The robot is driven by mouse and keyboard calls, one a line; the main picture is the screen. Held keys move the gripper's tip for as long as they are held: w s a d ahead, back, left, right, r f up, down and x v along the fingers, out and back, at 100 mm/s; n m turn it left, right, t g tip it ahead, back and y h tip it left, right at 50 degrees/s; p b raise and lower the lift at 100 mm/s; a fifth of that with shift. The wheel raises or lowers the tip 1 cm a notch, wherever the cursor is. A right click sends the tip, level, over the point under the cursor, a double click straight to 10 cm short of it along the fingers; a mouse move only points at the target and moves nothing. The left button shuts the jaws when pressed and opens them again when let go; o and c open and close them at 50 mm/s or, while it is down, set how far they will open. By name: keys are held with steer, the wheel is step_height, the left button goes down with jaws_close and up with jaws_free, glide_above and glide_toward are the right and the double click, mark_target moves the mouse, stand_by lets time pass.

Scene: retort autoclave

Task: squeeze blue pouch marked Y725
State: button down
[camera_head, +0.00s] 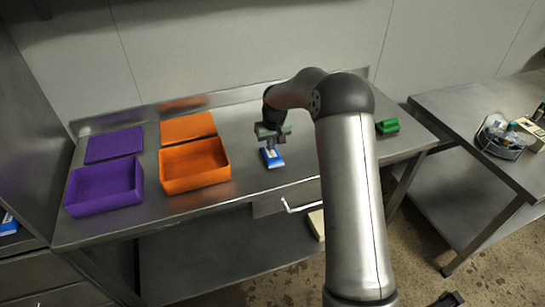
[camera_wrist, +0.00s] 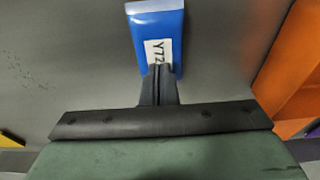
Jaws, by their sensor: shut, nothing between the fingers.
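The blue pouch (camera_head: 273,158) lies flat on the steel table, to the right of the orange bin. In the wrist view the blue pouch (camera_wrist: 153,25) has a lighter end strip and a white label; "Y72" can be read and the rest is covered by my fingers. My gripper (camera_head: 270,146) is over the pouch's near-arm end, pointing down. In the wrist view my gripper (camera_wrist: 158,70) has its fingers together, with nothing between them, overlapping the label end of the pouch. I cannot tell whether the fingertips touch it.
An orange bin (camera_head: 196,181) and a purple bin (camera_head: 105,207) stand open at the left, with an orange lid (camera_head: 188,127) and a purple lid (camera_head: 114,145) behind them. A green object (camera_head: 387,126) lies at the right. A basket (camera_head: 499,148) stands on another table.

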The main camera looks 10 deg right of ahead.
mark_target(271, 153)
steer(key=shift+f+b, duration=0.55)
steer(key=shift+f, duration=0.25)
steer(key=shift+s+f+b, duration=0.25)
steer(key=shift+f+b, duration=0.05)
steer(key=shift+f, duration=0.1)
stand_by(1.5)
steer(key=shift+r, duration=0.1)
steer(key=shift+w+r+p, duration=0.2)
steer(key=shift+r+p, duration=0.9)
steer(key=shift+r, duration=1.05)
steer(key=shift+r+p, duration=0.95)
steer(key=shift+r, duration=1.1)
steer(key=s+r, duration=0.8)
steer(key=s, duration=0.3)
steer(key=s+r+m+g, duration=0.1)
steer(key=s+r, duration=0.1)
steer(key=s, duration=3)
steer(key=shift+m, duration=0.4)
